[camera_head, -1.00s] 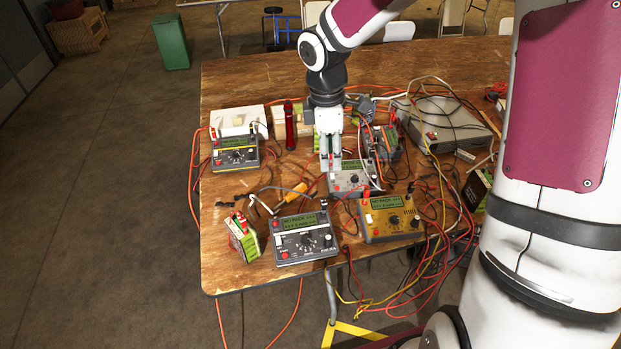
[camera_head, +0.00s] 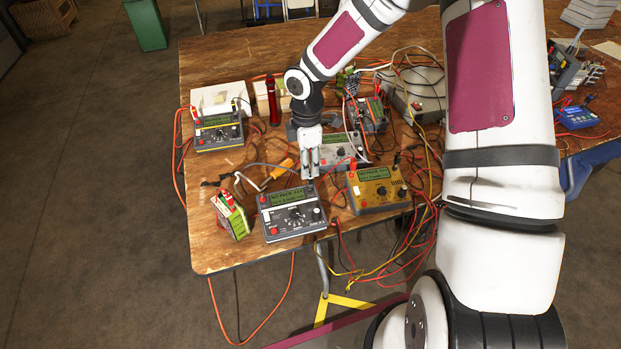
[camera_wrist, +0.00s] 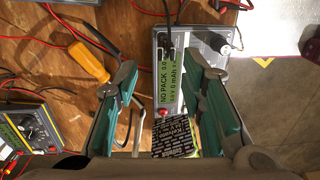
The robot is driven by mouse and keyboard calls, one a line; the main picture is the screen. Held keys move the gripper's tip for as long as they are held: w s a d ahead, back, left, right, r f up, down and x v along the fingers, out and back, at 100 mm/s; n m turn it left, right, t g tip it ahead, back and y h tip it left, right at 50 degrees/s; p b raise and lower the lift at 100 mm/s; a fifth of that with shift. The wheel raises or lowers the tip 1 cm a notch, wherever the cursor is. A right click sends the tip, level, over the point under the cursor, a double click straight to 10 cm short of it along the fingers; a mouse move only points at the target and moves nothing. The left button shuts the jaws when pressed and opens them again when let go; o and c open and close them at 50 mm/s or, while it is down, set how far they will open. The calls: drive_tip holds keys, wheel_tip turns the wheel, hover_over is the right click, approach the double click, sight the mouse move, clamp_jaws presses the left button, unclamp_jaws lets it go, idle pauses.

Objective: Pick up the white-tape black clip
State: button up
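Two small black clip-like pieces (camera_wrist: 167,46) show in the wrist view at the upper left of a grey meter (camera_wrist: 192,70) whose display reads NO PACK. I cannot make out white tape on them. My gripper (camera_wrist: 162,78) is open and empty, its green-padded fingers spread over the meter's display side. In the head view, my gripper (camera_head: 311,178) points down at the back right corner of the meter (camera_head: 290,212) and hides what lies behind it. Another dark clip-like piece (camera_head: 210,183) and a bent white piece (camera_head: 239,177) lie to the left.
A battery pack (camera_head: 231,215) stands left of the meter. An orange screwdriver (camera_head: 280,169) lies behind it. A yellow meter (camera_head: 377,188) is to the right, amid tangled red and yellow leads. Another grey meter (camera_head: 341,150) stands close behind my gripper. The front left table corner is bare.

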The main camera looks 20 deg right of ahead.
sight(310, 181)
drive_tip(key=f, duration=0.5)
drive_tip(key=shift+s+d+p, duration=0.3)
drive_tip(key=shift+s, duration=0.05)
clamp_jaws()
